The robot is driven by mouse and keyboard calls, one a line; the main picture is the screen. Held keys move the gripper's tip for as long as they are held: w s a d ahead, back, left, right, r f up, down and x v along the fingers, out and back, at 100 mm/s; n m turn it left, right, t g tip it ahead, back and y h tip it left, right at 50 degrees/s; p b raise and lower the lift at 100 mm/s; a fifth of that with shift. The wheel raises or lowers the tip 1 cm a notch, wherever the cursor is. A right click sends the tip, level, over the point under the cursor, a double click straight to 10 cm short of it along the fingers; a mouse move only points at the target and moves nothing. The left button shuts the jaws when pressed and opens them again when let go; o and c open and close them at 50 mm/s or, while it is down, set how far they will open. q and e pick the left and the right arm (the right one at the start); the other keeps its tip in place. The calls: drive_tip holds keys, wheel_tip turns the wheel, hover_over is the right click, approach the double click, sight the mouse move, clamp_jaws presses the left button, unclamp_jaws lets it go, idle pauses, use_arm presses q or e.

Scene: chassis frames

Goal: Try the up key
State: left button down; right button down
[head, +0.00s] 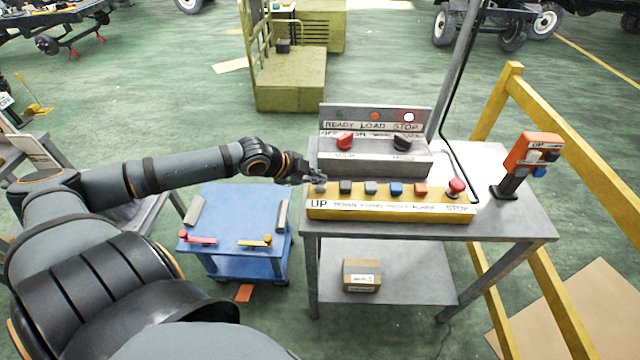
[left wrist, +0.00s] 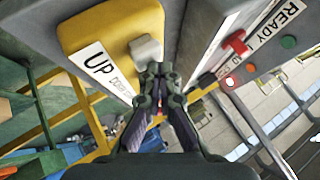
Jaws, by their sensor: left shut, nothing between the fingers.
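The yellow key box (head: 390,210) lies along the front of the grey table. Its UP key (head: 320,189) is a pale grey block at the left end, above the UP label. My left gripper (head: 318,178) is shut and empty, with its fingertips right at this key. In the left wrist view the UP key (left wrist: 147,50) stands just beyond the closed fingertips (left wrist: 160,70). I cannot tell whether they touch it. My right gripper is not in view.
Behind the box stands a grey panel (head: 376,118) with READY, LOAD and STOP lamps; the STOP lamp (head: 409,117) looks bright. More keys and a red stop button (head: 456,188) sit to the right. An orange pendant (head: 530,155) stands at the table's right. A blue cart (head: 235,215) stands left.

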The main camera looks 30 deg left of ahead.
use_arm(q)
drive_tip(key=shift+f+b, duration=0.4)
drive_tip(key=shift+f, duration=0.05)
drive_tip(key=shift+r, duration=0.1)
idle(0.4)
drive_tip(key=shift+r+p, duration=1)
drive_tip(key=shift+p, duration=0.15)
wheel_tip(320, 180, up, 5)
drive_tip(key=p, duration=0.5)
drive_tip(key=shift+r, duration=0.1)
